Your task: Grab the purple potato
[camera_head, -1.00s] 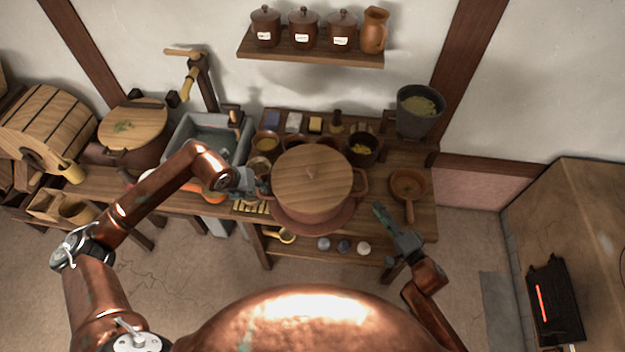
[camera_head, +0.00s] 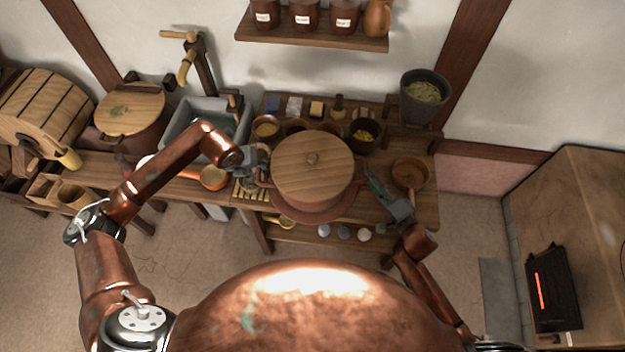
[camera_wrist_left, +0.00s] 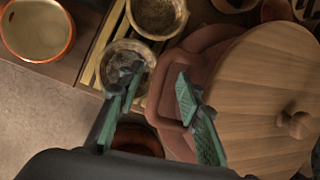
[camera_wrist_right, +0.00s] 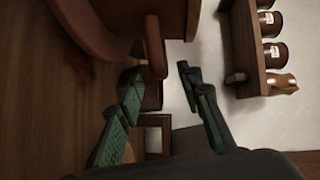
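A large brown pot with a wooden lid (camera_head: 312,165) stands on the table's front middle. My right gripper (camera_head: 368,172) is at the pot's right side. In the right wrist view its fingers (camera_wrist_right: 157,75) are apart, with a pot handle (camera_wrist_right: 154,48) just beyond the gap. On the lower shelf lie small round items; the middle one is bluish-purple (camera_head: 344,232) and may be the purple potato. Neither gripper is near it.
A pale round item (camera_head: 364,235) lies beside it on the lower shelf, under the tabletop's front edge. A brown pan (camera_head: 410,172) is right of the pot, bowls are behind it. A stone sink (camera_head: 208,112) is at left, a stove with a glowing slot (camera_head: 541,291) at right.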

